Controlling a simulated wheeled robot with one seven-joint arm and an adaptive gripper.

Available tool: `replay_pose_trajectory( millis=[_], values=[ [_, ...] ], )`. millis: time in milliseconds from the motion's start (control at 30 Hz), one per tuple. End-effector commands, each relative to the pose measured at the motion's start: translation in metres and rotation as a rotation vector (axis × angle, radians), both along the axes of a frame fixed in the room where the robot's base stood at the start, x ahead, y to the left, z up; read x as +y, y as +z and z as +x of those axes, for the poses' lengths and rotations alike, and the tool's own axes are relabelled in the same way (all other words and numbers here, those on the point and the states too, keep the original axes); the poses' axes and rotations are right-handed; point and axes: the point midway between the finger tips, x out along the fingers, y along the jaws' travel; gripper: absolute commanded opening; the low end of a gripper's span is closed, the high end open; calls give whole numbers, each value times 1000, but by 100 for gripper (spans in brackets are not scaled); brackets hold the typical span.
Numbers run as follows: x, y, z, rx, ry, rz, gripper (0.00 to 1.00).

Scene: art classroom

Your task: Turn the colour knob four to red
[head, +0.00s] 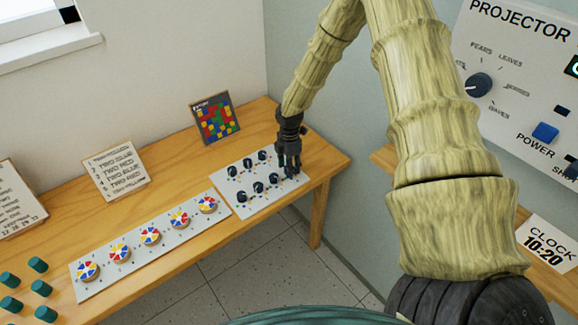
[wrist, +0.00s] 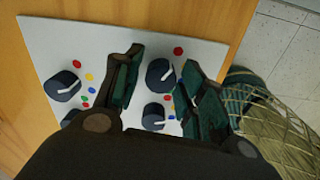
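A white panel (head: 235,205) with two rows of dark knobs with white pointers lies on the wooden table; small coloured dots surround the knobs. My gripper (head: 288,160) points down over the panel's right end. In the wrist view my gripper (wrist: 162,60) is open, with one finger on each side of a dark knob (wrist: 160,75). Its pointer slants to the upper right, and a red dot (wrist: 178,51) lies near it. I cannot tell whether the fingers touch the knob. No readable label shows which knob is number four. Another knob (wrist: 62,86) sits to the left.
A strip of colour wheels (head: 150,237) lies left of the panel. A card with colour words (head: 116,170) and a coloured grid picture (head: 214,118) stand behind. Teal cylinders (head: 38,265) stand at the table's left. A wall with a projector panel (head: 515,75) is right.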

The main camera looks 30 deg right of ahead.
Motion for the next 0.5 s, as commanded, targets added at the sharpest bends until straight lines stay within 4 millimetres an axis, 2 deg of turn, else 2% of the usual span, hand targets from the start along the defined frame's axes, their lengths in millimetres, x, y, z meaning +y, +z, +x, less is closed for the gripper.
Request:
replay_pose_trajectory(
  millis=[333,500],
  values=[
    [1,0,-1,2,0,1,51],
    [1,10,-1,1,0,2,51]
  ],
)
